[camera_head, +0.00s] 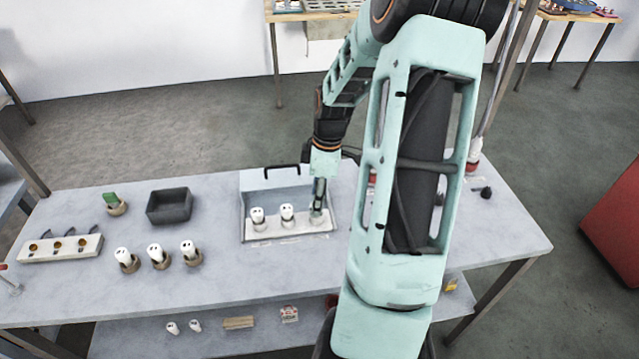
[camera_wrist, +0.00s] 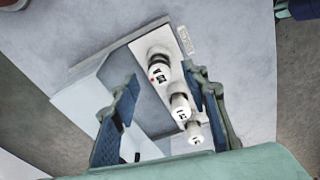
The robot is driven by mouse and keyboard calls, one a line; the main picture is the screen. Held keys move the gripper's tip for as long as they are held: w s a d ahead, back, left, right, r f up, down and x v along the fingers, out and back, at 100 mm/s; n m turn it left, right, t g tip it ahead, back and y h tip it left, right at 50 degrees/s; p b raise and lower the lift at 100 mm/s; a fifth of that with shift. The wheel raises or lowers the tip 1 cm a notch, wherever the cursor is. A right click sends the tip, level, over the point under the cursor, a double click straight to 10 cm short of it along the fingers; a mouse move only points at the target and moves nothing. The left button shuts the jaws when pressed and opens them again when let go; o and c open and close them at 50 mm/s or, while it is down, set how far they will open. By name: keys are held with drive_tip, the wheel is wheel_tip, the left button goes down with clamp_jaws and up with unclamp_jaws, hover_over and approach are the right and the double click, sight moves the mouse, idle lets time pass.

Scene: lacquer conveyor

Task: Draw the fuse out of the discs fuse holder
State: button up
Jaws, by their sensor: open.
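An open grey box (camera_head: 242,222) with its lid up stands on the bench and holds three white fuses in a row. The left fuse (camera_head: 257,215) and middle fuse (camera_head: 287,212) show clearly; the right fuse (camera_head: 317,216) is partly hidden under my gripper (camera_head: 319,192). In the wrist view my gripper (camera_wrist: 159,76) is open, and the nearest fuse (camera_wrist: 158,74) appears between the fingertips. It carries black marks and a red dot; contact cannot be told. The other two fuses (camera_wrist: 180,107) (camera_wrist: 195,133) lie beyond it. I cannot tell which holder is the discs one.
Three white fuses in brown sockets (camera_head: 157,256) stand left of the box. A dark bin (camera_head: 170,206), a green-topped piece (camera_head: 111,201) and a pale block with brass rounds (camera_head: 60,247) are further left. Bench (camera_head: 220,290) is clear in front.

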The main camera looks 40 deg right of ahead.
drive_tip(key=shift+w+a+f, duration=0.1)
drive_tip(key=shift+a+f, duration=0.05)
drive_tip(key=shift+f, duration=1.3)
clamp_jaws()
